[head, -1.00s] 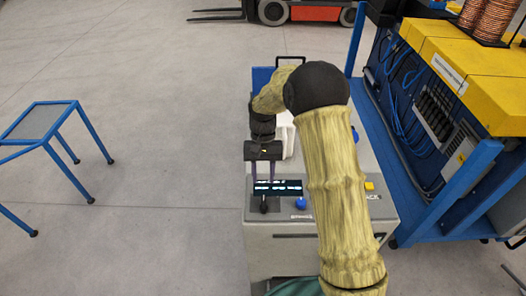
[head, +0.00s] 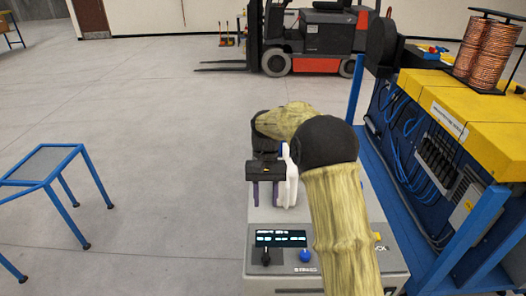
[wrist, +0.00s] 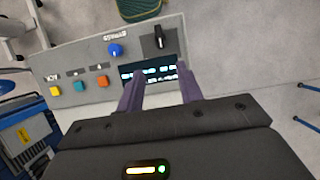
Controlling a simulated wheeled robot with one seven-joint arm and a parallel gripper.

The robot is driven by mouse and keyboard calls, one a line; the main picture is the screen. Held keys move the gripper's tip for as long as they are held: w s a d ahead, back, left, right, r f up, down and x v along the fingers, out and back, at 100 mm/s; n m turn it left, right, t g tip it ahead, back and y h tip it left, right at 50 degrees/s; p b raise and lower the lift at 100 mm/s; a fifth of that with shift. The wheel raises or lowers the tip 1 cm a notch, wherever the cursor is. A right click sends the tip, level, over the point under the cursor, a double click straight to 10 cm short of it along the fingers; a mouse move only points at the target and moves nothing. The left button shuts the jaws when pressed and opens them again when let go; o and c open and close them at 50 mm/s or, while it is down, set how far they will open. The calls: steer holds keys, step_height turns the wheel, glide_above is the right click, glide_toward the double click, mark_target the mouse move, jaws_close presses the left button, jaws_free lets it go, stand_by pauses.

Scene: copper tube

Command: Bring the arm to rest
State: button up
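My gripper (head: 266,196) hangs over the grey control console (head: 262,217), in the middle of the head view. Its two purple fingers are apart with nothing between them. The wrist view also shows the empty open gripper (wrist: 160,76), its fingertips over the edge of the console's small display (wrist: 152,70). In the head view the display (head: 280,238) lies nearer the camera than the fingers. The console carries a black switch (wrist: 159,38) and a blue knob (wrist: 116,50). My arm is bent at its black elbow joint, and its upper link hides the console's right part.
A blue rack with yellow tops (head: 435,92) and copper coils (head: 490,50) stands close on the right. A forklift (head: 310,40) is at the back. The floor between stool and console is clear.

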steer(key=s+d+t, duration=0.3)
steer(key=s+d, duration=0.3)
steer(key=s, duration=0.3)
steer(key=s+d+t, duration=0.4)
steer(key=s+d, duration=0.3)
steer(key=s, duration=0.3)
steer(key=shift+s+f, duration=0.3)
steer(key=shift+f, duration=0.05)
